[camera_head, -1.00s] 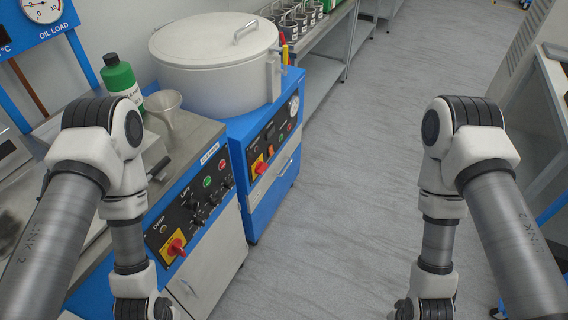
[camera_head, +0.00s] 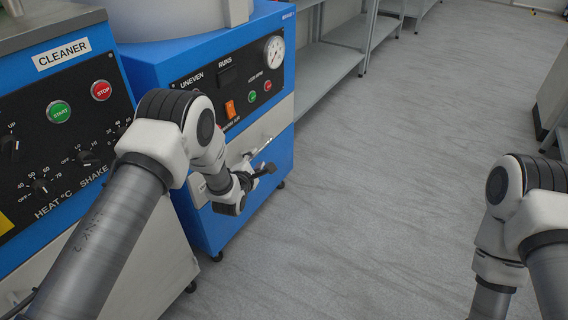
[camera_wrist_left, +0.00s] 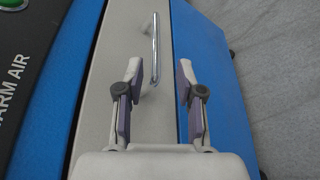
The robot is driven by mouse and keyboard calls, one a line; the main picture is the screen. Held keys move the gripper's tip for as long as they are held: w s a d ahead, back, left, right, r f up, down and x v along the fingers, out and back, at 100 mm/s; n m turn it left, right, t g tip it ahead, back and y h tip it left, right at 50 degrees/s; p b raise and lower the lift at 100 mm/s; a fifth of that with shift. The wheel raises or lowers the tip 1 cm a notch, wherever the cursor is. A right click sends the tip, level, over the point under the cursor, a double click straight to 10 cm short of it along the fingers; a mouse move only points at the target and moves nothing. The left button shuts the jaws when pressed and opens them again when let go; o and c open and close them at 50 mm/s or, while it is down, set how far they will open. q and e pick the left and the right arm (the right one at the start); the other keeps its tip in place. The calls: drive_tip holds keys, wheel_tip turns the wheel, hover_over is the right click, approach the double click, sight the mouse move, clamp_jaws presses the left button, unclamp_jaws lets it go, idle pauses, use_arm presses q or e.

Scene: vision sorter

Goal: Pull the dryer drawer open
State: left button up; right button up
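The dryer (camera_head: 205,235) is a blue cabinet with a black control panel and a white drum on top. Its pale drawer front (camera_head: 281,122) is below the panel and looks closed. A metal bar handle (camera_head: 262,147) is on the drawer front, partly behind my left gripper (camera_head: 268,168). In the left wrist view my left gripper (camera_wrist_left: 160,70) is open, with its fingers apart and nothing held. The handle (camera_wrist_left: 155,48) lies ahead of the gap between the fingers, nearer the left finger; whether it touches cannot be told. My right gripper is outside the view.
The cleaner (camera_head: 60,165) with knobs and buttons stands left of the dryer, close beside my left arm. A metal shelf bench (camera_head: 330,65) runs behind the dryer. The grey floor (camera_head: 390,170) in front and to the right is clear.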

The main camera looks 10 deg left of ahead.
sight(261, 149)
use_arm(q)
drive_tip(key=shift+w+d+r, duration=0.1)
drive_tip(key=shift+w, duration=0.8)
drive_tip(key=b+x, duration=0.3)
drive_tip(key=x, duration=0.3)
drive_tip(key=shift+w, duration=0.25)
clamp_jaws()
